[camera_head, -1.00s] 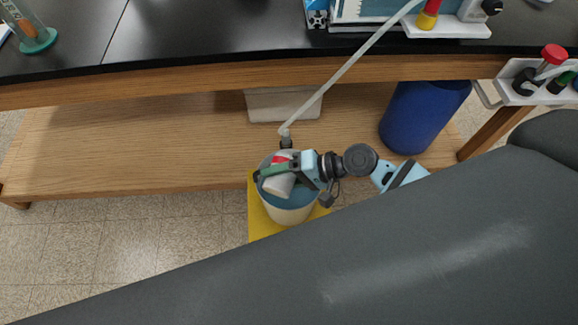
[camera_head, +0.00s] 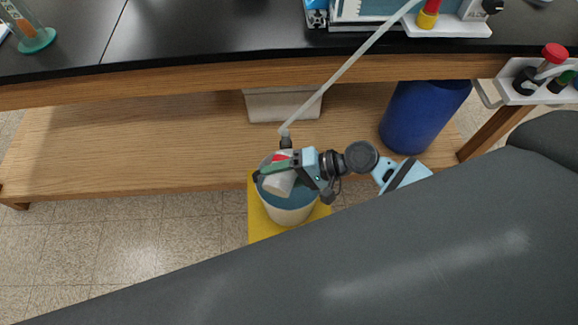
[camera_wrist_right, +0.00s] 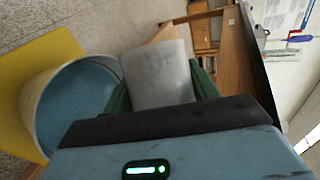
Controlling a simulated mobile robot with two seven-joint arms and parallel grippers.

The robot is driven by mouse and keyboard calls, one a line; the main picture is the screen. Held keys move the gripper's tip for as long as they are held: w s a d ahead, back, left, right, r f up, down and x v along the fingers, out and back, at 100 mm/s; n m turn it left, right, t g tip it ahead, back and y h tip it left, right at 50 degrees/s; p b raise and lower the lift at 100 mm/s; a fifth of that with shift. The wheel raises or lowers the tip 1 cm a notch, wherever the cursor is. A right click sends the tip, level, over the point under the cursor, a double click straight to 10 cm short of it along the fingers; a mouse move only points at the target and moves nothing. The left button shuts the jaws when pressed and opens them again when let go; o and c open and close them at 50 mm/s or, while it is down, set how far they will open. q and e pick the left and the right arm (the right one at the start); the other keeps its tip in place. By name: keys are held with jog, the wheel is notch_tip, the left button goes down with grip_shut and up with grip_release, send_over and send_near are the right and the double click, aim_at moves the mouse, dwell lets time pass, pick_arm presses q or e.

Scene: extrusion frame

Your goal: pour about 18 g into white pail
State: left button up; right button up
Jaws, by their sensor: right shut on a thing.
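A white pail (camera_head: 290,215) with a blue-grey inside stands upright on a yellow mat (camera_head: 262,226) on the floor in the head view. My right gripper (camera_head: 274,172) is over the pail, its green fingers shut on a pale grey-white container (camera_head: 281,187). The container looks tilted over the pail's mouth; a small red patch shows beside it. In the right wrist view the container (camera_wrist_right: 158,72) sits between the green fingers, with the pail (camera_wrist_right: 32,104) to the left. The container's contents and any falling material cannot be seen. My left gripper is not in view.
A wooden lower shelf (camera_head: 120,150) runs behind the pail, below the black bench top (camera_head: 200,35). A blue drum (camera_head: 425,115) stands to the right and a pale bin (camera_head: 270,105) behind. Tiled floor (camera_head: 130,235) is clear on the left.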

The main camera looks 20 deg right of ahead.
jog(key=shift+w+d+r+m+g+y+b, duration=0.25)
jog(key=shift+r+m+y+b, duration=0.15)
jog(key=shift+m+y, duration=0.2)
jog(key=shift+w+d+r+m+g+y+b, duration=0.15)
jog(key=shift+w+r+m+g+y+b, duration=0.25)
jog(key=shift+m, duration=0.3)
dwell(5.4)
